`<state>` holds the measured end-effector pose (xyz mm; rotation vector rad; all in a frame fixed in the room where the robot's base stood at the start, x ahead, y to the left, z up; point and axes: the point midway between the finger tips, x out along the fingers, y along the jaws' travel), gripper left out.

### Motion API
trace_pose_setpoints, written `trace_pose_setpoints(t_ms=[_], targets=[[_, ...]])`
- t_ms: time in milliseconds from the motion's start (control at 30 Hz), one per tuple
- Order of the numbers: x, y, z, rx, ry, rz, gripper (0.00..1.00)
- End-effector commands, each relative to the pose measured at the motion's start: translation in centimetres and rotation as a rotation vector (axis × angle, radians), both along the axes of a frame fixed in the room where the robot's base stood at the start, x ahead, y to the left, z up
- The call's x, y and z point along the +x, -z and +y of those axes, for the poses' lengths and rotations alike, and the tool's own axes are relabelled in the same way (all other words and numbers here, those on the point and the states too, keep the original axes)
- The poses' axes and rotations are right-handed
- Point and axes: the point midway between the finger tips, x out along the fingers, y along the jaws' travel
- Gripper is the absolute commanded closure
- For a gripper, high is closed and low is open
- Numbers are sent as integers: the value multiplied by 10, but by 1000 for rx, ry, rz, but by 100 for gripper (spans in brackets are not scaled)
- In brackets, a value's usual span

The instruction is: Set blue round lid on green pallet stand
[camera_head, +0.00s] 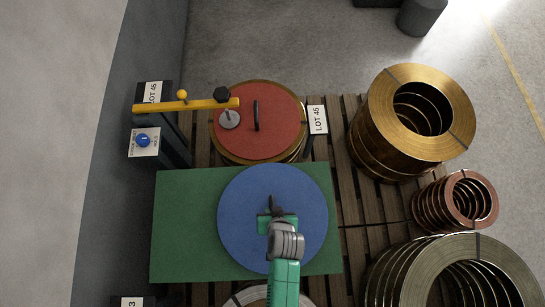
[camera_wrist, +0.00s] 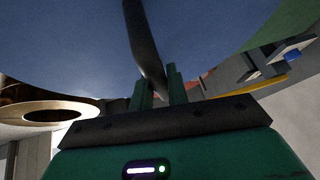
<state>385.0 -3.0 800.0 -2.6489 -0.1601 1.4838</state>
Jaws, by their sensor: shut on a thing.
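The blue round lid (camera_head: 245,235) is a flat disc with a dark upright handle (camera_head: 271,203). My gripper (camera_head: 275,213) is shut on that handle. In the wrist view my gripper's fingers (camera_wrist: 160,88) close around the handle, and the blue lid (camera_wrist: 75,45) fills the top. The green pallet stand (camera_head: 180,230) is a flat green rectangle in the head view. The lid overlaps its right part, leaving the left part bare. Whether the lid touches the stand or hangs above it, I cannot tell.
A red lid (camera_head: 275,135) tops a coil behind the stand, with a yellow bar (camera_head: 185,105) reaching over it. Brass coils (camera_head: 385,145) and copper coils (camera_head: 465,200) stand at right on slatted pallets. A blue knob (camera_head: 143,140) sits at left.

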Motion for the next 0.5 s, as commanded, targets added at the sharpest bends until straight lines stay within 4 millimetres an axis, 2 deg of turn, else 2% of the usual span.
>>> trace_pose_setpoints(t_ms=[33, 133, 500], targets=[[-2, 13, 0, 1, 1, 5, 100], [-2, 25, 0, 0, 0, 4, 100], [-2, 29, 0, 0, 0, 2, 100]])
